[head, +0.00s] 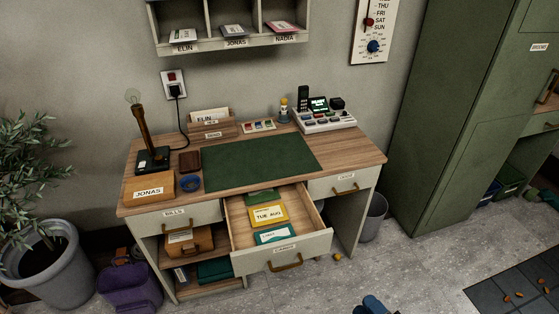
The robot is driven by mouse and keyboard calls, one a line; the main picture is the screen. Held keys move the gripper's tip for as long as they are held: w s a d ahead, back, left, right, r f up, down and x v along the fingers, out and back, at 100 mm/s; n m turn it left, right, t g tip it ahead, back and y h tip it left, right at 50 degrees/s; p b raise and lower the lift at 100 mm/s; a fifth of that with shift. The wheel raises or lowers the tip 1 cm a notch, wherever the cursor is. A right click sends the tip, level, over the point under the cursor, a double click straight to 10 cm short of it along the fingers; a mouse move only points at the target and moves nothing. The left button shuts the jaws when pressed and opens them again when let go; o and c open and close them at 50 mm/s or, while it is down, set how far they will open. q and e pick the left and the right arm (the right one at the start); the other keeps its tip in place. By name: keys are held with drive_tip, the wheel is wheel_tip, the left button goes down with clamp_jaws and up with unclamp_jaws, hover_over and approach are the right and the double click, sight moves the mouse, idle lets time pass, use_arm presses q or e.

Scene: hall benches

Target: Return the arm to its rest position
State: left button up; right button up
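My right gripper (374,305) shows only as a small dark blue part at the bottom edge, right of the middle. It is in front of the desk, over the floor and apart from the furniture. Most of it is cut off, so I cannot tell whether it is open or shut. My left gripper is not in view. The desk (352,157) stands against the wall, and its middle drawer (300,252) is pulled out. A yellow card marked "TUE AUG" (268,214) and a teal card (275,234) lie in the drawer.
A lamp (142,130), a green mat (260,155) and a grey device (324,119) are on the desk. A grey bin (374,218) and green cabinet (440,110) stand right. Floor in front is mostly clear.

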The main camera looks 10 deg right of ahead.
use_arm(q)
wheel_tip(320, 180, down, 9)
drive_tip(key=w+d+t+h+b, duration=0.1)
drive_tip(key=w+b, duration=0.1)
drive_tip(key=b, duration=1.4)
use_arm(e)
drive_tip(key=w+a+f+m+g+h, duration=0.15)
drive_tip(key=a+f+m+g, duration=0.45)
drive_tip(key=a+f+m, duration=0.65)
use_arm(q)
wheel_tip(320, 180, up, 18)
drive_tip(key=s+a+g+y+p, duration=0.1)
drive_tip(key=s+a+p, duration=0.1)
drive_tip(key=p, duration=2.9)
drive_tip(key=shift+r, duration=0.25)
use_arm(e)
drive_tip(key=s+d+r+m, duration=0.1)
drive_tip(key=d+r, duration=0.1)
drive_tip(key=r, duration=0.6)
drive_tip(key=d+r+m+g, duration=0.1)
drive_tip(key=d+r, duration=0.2)
drive_tip(key=r, duration=0.6)
drive_tip(key=shift+s+h, duration=0.35)
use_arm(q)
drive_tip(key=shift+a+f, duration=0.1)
